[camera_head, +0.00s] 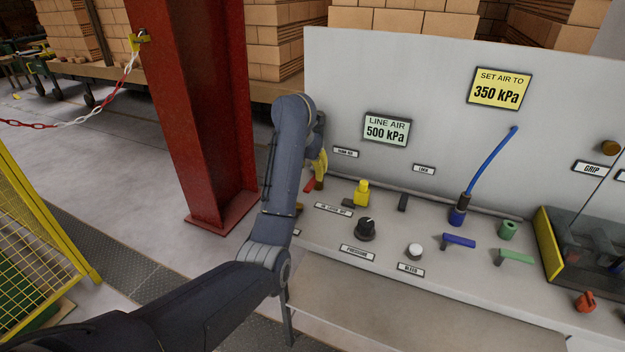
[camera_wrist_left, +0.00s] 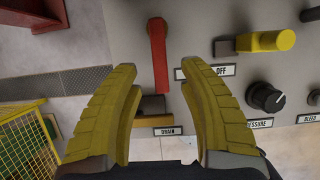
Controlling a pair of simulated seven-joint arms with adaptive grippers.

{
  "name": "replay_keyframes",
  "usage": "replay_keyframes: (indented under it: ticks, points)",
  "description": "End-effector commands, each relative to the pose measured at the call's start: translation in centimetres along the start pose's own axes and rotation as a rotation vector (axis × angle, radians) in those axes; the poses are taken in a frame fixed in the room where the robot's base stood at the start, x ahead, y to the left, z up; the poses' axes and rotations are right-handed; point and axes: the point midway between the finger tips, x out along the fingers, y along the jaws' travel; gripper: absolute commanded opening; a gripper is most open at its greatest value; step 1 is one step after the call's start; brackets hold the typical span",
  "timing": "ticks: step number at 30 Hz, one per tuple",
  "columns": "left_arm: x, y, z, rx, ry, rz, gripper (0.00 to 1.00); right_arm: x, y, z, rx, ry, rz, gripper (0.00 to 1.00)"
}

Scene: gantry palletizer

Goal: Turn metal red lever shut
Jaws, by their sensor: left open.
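The red lever (camera_wrist_left: 158,60) is a narrow bar on the grey panel. In the left wrist view it runs up and down the picture, just beyond and between my left fingertips. In the head view a small red part of it (camera_head: 309,186) shows beside my left gripper (camera_head: 319,168), mostly hidden by the gripper and arm. My left gripper, with ribbed yellow fingers, also shows in the left wrist view (camera_wrist_left: 158,70). It is open, with a wide gap and nothing held. I cannot tell whether a finger touches the lever. My right gripper is not in view.
A yellow valve (camera_head: 361,194), a black pressure knob (camera_head: 365,229) and a white bleed button (camera_head: 414,251) sit to the right. A red steel column (camera_head: 200,110) stands left of my arm.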

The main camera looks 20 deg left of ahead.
Motion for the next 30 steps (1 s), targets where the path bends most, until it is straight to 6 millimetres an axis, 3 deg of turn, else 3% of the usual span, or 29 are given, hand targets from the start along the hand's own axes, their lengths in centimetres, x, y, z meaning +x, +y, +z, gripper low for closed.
replay_keyframes:
  ticks: [15,30]
  points:
    - [4.5,0.1,0.0,0.0,-0.001,0.0,0.42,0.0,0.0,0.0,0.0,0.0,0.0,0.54]
    - [5.1,0.1,0.1,0.0,-0.002,0.0,0.44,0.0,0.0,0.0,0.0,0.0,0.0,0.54]
